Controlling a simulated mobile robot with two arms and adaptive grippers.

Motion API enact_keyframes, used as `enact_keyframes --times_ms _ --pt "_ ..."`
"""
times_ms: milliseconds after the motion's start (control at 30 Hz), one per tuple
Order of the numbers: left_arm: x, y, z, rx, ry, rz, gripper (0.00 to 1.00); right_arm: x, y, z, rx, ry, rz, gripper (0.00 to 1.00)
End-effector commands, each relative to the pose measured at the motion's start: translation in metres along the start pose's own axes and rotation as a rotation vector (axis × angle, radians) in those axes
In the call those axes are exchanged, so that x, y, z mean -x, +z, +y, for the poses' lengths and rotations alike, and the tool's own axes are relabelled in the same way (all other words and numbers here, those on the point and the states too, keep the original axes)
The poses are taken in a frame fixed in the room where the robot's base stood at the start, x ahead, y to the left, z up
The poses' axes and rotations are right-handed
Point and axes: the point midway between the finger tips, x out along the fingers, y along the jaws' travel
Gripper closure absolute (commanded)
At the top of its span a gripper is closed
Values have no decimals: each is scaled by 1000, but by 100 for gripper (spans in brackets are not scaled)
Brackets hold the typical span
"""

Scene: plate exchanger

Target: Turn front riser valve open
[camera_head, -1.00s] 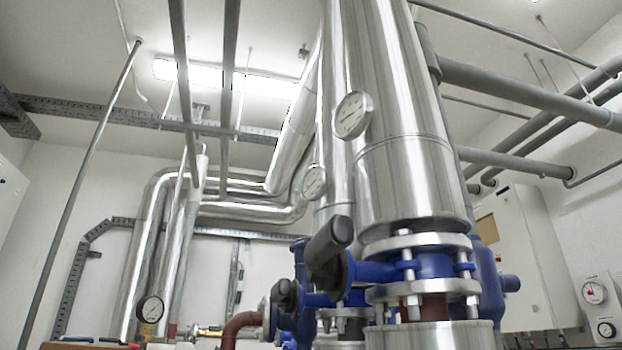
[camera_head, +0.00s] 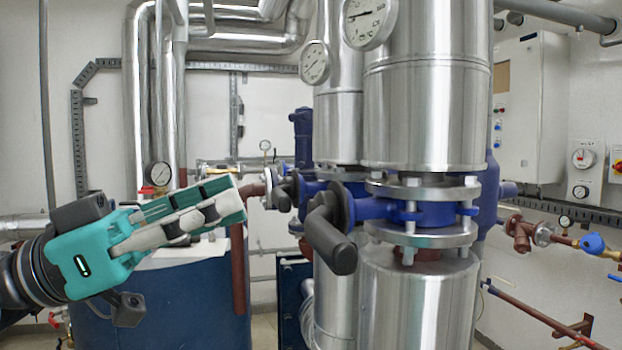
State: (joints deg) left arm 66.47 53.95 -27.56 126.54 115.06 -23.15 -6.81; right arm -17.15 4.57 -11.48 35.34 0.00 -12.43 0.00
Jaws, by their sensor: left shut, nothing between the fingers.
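The front riser valve (camera_head: 425,213) has a blue body clamped between bolted flanges on the wide silver riser. Its black handle (camera_head: 332,240) sticks out on the left side of the body, its thick end pointing towards me and down. A second blue valve with a smaller black handle (camera_head: 283,194) is behind it to the left. My left gripper (camera_head: 236,200), teal and light grey, comes in from the left with its fingers shut and empty. Its tips point right and are apart from the black handle. My right gripper is not in view.
A blue tank (camera_head: 170,300) stands behind my left gripper. Round gauges (camera_head: 368,20) sit on the risers. Red-brown pipes (camera_head: 545,318) run at the lower right, and a white cabinet (camera_head: 532,110) is on the right wall. Open space lies between my gripper and the handle.

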Motion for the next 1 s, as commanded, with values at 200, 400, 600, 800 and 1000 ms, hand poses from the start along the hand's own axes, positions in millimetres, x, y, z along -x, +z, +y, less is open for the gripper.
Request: enact_keyframes --times_ms 200,400,600,800,1000 --pt "-33 -6 2 -4 5 -2 100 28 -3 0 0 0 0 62" --pt "-65 -6 2 -4 3 -2 100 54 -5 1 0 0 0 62" --pt "-86 -3 2 2 7 -3 100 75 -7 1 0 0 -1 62" --pt "-90 14 0 5 0 -5 100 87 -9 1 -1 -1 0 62" --pt "-82 35 1 0 2 -3 100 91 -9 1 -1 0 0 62"
